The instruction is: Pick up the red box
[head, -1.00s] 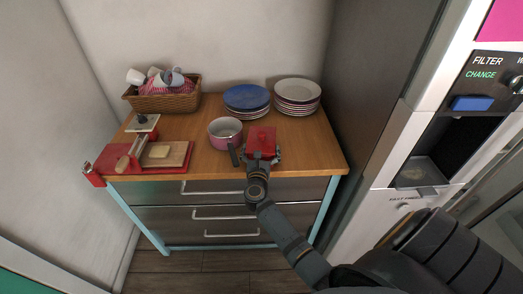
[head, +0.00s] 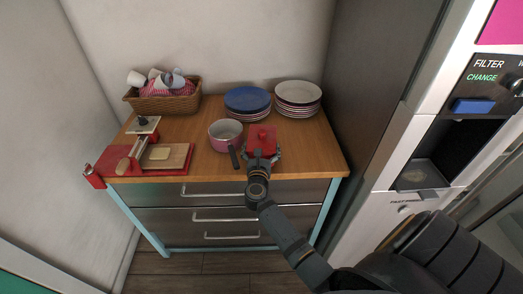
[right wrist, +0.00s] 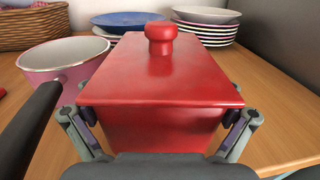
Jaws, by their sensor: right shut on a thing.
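The red box (head: 261,138) has a flat lid with a round knob on top and sits at the right part of the wooden counter. It fills the middle of the right wrist view (right wrist: 160,80). My right gripper (head: 261,155) reaches it from the front, with one finger on each side below the lid, shut on the box. In the right wrist view the fingers (right wrist: 159,118) press against its sides. I cannot tell whether the box is clear of the counter. My left gripper is not in view.
A pink pot (head: 224,134) with a dark handle stands close to the left of the box. Blue plates (head: 247,98) and white plates (head: 298,92) are stacked behind. A wicker basket (head: 165,103) and a cutting board (head: 166,157) are at left. A dark tall panel borders the right.

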